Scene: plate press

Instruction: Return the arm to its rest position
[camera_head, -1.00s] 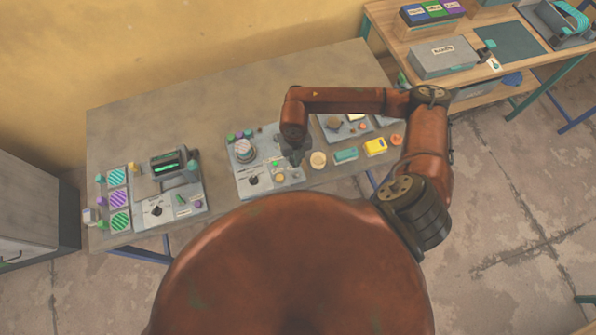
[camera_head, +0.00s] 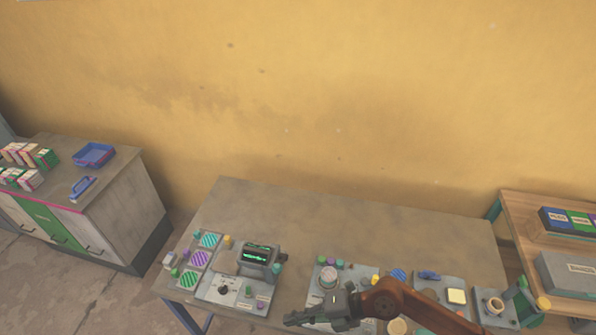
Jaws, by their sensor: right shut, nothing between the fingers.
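My right arm (camera_head: 398,304), rust-red, comes in from the bottom right and reaches left over the front of the grey workbench (camera_head: 350,222). Its dark gripper (camera_head: 290,319) points left, with the fingers closed together and nothing visible between them. It is in front of the middle panel (camera_head: 313,297) and hides part of it. I cannot tell how high it is above the bench. My left gripper is not in view.
A device with a green-lit screen (camera_head: 262,254) stands on the bench's left, beside striped plates (camera_head: 200,258). A cabinet (camera_head: 110,205) with a blue tray (camera_head: 94,155) is far left; a wooden shelf (camera_head: 520,210) is right.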

